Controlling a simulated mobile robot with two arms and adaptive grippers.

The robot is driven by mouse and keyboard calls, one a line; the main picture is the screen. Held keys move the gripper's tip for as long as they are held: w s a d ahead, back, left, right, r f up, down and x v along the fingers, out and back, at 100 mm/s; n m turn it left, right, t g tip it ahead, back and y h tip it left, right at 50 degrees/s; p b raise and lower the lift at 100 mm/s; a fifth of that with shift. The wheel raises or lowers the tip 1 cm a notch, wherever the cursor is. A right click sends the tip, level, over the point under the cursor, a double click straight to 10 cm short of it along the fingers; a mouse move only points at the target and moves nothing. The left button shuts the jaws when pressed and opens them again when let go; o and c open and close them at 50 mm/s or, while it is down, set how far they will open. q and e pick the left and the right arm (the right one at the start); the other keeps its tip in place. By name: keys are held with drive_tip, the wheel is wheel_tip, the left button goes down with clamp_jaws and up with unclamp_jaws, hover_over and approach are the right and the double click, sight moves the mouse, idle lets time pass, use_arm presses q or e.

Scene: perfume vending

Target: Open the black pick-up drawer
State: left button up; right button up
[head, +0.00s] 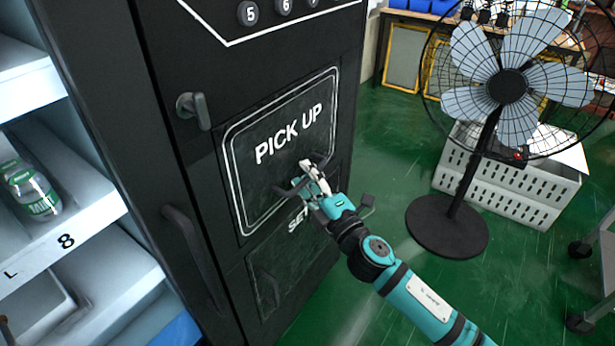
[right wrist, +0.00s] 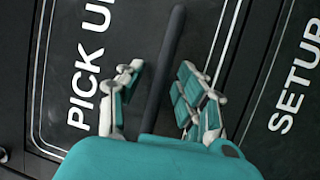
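The black pick-up drawer (head: 250,190) has a white outline and the words PICK UP on its front. It looks shut, flush with the black machine, in the head view. A black bar handle (right wrist: 172,50) runs across its front in the right wrist view. My right gripper (head: 303,177) is at the lower part of the drawer front. In the right wrist view, its two fingers stand apart on either side of the handle, with visible gaps. The gripper hides part of the handle in the head view. My left gripper is not in view.
A SETUP panel (head: 270,275) lies below the drawer. A knob-like handle (head: 194,108) and a long handle (head: 190,250) are to the left, beside white shelves (head: 75,240) with a bottle (head: 32,190). A fan (head: 447,225) and white crate (head: 520,185) stand on the green floor to the right.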

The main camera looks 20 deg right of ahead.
clamp_jaws()
idle(0.3)
